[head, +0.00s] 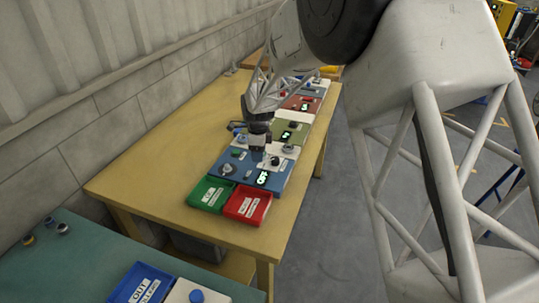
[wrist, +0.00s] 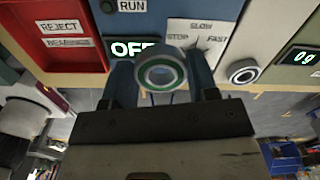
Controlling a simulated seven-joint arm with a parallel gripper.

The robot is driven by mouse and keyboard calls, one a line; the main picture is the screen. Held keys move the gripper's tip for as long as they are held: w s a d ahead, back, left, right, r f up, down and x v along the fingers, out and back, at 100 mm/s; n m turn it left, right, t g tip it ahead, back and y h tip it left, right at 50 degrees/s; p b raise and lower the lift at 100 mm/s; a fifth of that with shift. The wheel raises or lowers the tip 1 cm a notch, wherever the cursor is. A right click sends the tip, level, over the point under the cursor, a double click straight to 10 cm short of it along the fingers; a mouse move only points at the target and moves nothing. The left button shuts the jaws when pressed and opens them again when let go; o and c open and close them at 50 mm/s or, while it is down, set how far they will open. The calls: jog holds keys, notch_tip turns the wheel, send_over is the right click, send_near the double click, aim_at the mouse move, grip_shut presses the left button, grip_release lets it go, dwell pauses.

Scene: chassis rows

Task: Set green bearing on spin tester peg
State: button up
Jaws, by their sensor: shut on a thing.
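The green bearing (wrist: 160,72), a pale ring with a green band around a grey centre, is held between the fingers of my gripper (wrist: 161,82) in the wrist view. In the head view my gripper (head: 258,152) is over the blue tester panel (head: 217,159), and the bearing cannot be made out there. The panel has a lit display (wrist: 131,47) reading OFF, a RUN label and a dial marked STOP, SLOW and FAST. A grey round fixture (head: 227,170) stands on the panel's left part; I cannot tell whether it bears the peg.
A green tray (head: 204,203) and a red reject tray (head: 240,214) sit at the panel's near edge. More panels (head: 300,131) with displays and knobs continue beyond it. The yellow table (head: 150,170) is clear at left. A blue OUT tray (head: 128,294) is on the nearer teal table.

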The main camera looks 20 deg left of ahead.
jog(key=s+a+r, duration=0.1)
jog(key=a, duration=0.3)
jog(key=s+a+r, duration=0.1)
jog(key=a, duration=0.2)
jog(key=s+a, duration=0.2)
jog(key=a, duration=0.2)
jog(key=shift+s+a+r, duration=0.1)
jog(key=shift+a+r, duration=0.2)
jog(key=shift+r, duration=0.1)
jog(key=shift+f, duration=0.3)
jog(key=shift+f, duration=3.75)
jog(key=o, duration=1.1)
